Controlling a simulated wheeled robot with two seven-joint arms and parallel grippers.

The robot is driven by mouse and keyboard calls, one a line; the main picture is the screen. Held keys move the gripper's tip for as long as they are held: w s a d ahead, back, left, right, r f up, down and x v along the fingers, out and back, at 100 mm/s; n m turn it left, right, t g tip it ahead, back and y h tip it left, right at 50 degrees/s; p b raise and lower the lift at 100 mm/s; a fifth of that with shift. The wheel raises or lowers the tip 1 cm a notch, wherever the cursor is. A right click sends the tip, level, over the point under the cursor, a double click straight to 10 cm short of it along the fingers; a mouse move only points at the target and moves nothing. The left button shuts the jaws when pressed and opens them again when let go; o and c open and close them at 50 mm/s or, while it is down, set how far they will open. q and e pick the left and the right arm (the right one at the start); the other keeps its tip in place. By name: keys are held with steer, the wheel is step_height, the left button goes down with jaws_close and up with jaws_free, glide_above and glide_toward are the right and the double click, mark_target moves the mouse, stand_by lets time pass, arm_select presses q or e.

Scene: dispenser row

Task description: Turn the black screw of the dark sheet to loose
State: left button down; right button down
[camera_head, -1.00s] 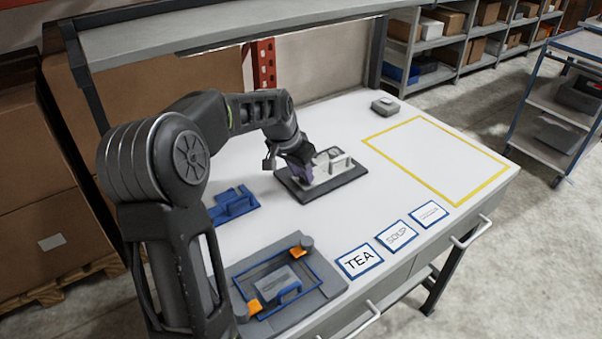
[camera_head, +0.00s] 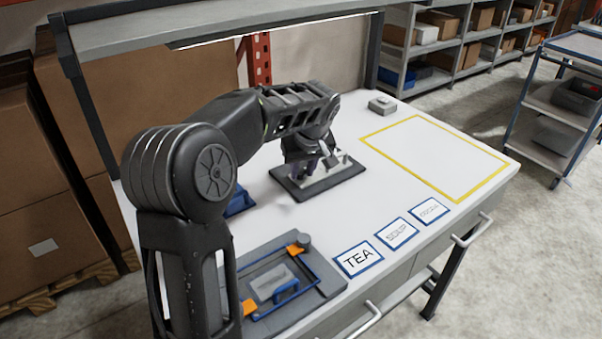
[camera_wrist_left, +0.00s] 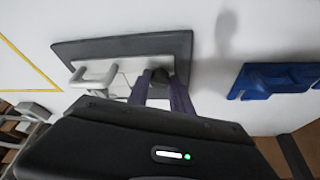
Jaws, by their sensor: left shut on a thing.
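The dark sheet (camera_head: 345,173) lies flat on the white table, with a light plate on it. The sheet also shows in the left wrist view (camera_wrist_left: 120,46), with the light plate (camera_wrist_left: 130,66) and its pale handle (camera_wrist_left: 93,74). My left gripper (camera_head: 312,166) is over the near-left part of the sheet. In the left wrist view its purple fingers (camera_wrist_left: 162,88) are closed around the black screw (camera_wrist_left: 160,74) at the plate's end. The fingers hide part of the screw, so I cannot tell how far it is turned. My right gripper is not in view.
A blue holder (camera_head: 238,202) is partly hidden by my arm. A grey tray with a blue frame (camera_head: 327,275) and orange clips lies in front. Cards reading TEA (camera_head: 358,259) and SOUP (camera_head: 397,234) line the front edge. The yellow-outlined area (camera_head: 435,160) is empty.

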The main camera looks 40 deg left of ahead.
arm_select(q)
steer(key=n, duration=0.1)
steer(key=n+g, duration=0.1)
steer(key=n, duration=0.1)
steer(key=shift+w+d+f+n, duration=0.1)
steer(key=shift+d+f+n, duration=0.15)
steer(key=shift+n, duration=0.15)
steer(key=n+g+p, duration=0.1)
steer(key=n+g, duration=0.1)
steer(key=n, duration=0.1)
steer(key=shift+w+r+n+y, duration=0.1)
steer(key=shift+w+n+y, duration=0.05)
steer(key=shift+n+y, duration=0.2)
steer(key=shift+w+r+n+g+p, duration=0.15)
steer(key=shift+n+g+p, duration=0.35)
steer(key=shift+n+p, duration=0.65)
steer(key=n+p, duration=0.2)
steer(key=shift+w+n+g, duration=0.1)
steer(key=shift+n+g, duration=0.2)
steer(key=shift+g, duration=0.1)
steer(key=shift+a+n+p, duration=0.1)
steer(key=shift+n+p, duration=0.4)
steer(key=shift+p, duration=0.25)
steer(key=shift+f+n+g+h+p, duration=0.3)
steer(key=shift+h, duration=0.15)
